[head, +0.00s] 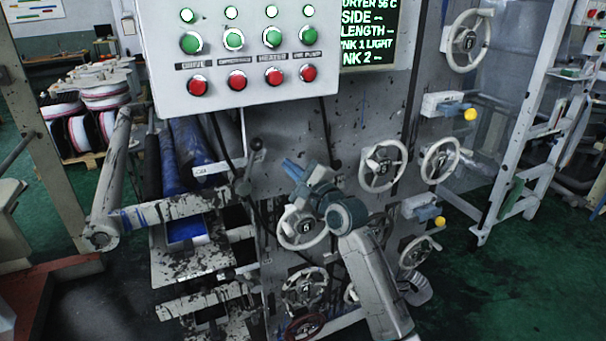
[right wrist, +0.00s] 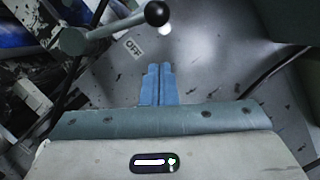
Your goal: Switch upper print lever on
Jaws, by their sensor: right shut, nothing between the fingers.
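The upper print lever (head: 250,165) is a grey rod with a black ball knob, on the machine front below the button panel. In the right wrist view the lever (right wrist: 115,27) runs from a grey-green pivot at upper left to its black ball at the top. A white label reading OFF (right wrist: 133,47) lies just below the rod. My right gripper (head: 291,168) is to the right of the lever and slightly below its ball, apart from it. Its blue fingers (right wrist: 158,84) are shut and empty, pointing toward the machine. My left gripper is out of view.
A panel (head: 237,100) with green and red buttons overhangs the lever. Handwheels (head: 384,165) and yellow-knobbed levers (head: 470,114) are to the right. Blue rollers (head: 188,150) and a paint-splashed bar (head: 160,212) are to the left. A dark cable hangs close to the lever.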

